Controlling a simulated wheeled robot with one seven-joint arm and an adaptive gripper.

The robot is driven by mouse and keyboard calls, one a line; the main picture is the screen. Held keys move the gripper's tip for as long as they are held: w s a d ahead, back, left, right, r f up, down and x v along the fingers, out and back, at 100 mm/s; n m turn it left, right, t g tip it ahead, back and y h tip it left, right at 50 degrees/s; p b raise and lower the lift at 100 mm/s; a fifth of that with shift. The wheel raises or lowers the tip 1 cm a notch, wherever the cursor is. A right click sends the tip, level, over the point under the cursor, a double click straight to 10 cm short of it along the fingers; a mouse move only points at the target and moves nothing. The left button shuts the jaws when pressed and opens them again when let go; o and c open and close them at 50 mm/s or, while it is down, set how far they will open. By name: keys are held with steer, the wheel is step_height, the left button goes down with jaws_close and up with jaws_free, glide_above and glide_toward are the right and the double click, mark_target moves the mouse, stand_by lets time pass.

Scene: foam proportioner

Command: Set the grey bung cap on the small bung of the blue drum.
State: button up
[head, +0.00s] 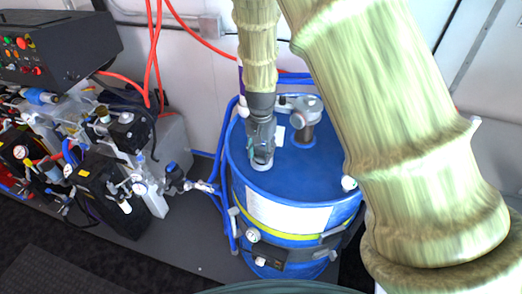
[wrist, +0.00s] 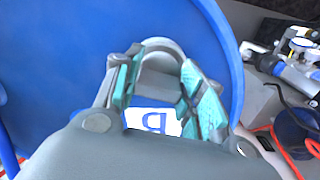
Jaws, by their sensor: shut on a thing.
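The blue drum (head: 305,180) stands upright near the middle of the head view, and its blue top fills much of the wrist view (wrist: 60,80). My gripper (head: 261,160) points down over the left front part of the drum top, close to the rim. In the wrist view my gripper's green-padded fingers (wrist: 165,80) are shut on the grey bung cap (wrist: 160,55), a rounded grey piece between the pads. A pale edge of the cap shows under the fingers in the head view. I cannot make out the small bung, or whether the cap touches the drum top.
A grey pump fitting (head: 307,128) rises from the drum top right of my gripper. Blue hoses (head: 227,180) run down the drum's left side. Valves and gauges (head: 125,185) crowd the left. A white label with a blue letter (wrist: 152,121) shows beyond the fingers.

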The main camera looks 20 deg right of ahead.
mark_target(261, 149)
steer(key=shift+f, duration=0.55)
steer(key=o, duration=0.7)
steer(key=shift+o, duration=0.2)
steer(key=shift+r, duration=0.1)
steer(key=shift+r+p, duration=3.05)
steer(key=shift+r, duration=1.15)
steer(key=shift+r+p, duration=0.5)
steer(key=shift+r, duration=0.75)
